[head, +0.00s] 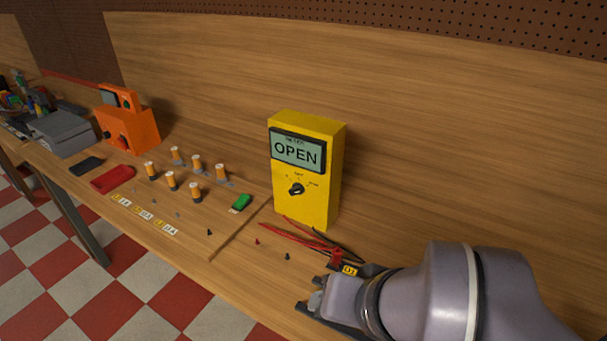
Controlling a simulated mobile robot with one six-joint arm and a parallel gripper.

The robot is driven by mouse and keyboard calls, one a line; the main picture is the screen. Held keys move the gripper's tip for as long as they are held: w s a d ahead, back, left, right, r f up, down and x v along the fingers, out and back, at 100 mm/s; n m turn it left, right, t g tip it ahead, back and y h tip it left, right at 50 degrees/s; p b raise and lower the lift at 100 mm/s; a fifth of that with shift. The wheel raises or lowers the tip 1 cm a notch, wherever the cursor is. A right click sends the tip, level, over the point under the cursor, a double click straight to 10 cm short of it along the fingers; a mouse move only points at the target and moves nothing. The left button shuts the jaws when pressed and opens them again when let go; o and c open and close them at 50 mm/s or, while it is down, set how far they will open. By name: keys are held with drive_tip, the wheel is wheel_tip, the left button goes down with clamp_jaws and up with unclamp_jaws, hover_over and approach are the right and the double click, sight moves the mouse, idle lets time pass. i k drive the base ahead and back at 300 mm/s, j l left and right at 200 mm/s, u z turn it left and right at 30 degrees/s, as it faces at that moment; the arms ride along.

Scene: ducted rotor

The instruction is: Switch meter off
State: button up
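The yellow meter (315,185) stands upright on the wooden bench against the back panel. Its display (298,150) reads "OPEN". Its black rotary knob (296,189) is on the front face below the display; the marks around it are too small to read surely. Red and black leads (300,233) come from the meter's foot and run along the bench toward the right. My gripper (313,300) is at the lower right, in front of and below the meter, apart from the knob. Whether its fingers are open or shut does not show clearly.
An orange device (130,130) and a grey box (62,134) stand farther left. Small dark pins (287,256) lie near the bench's front edge.

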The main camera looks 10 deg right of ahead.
sight(297, 188)
drive_tip(key=k+j+u, duration=0.15)
drive_tip(key=j, duration=0.75)
drive_tip(key=j+u, duration=0.15)
drive_tip(key=j, duration=0.75)
drive_tip(key=k, duration=0.05)
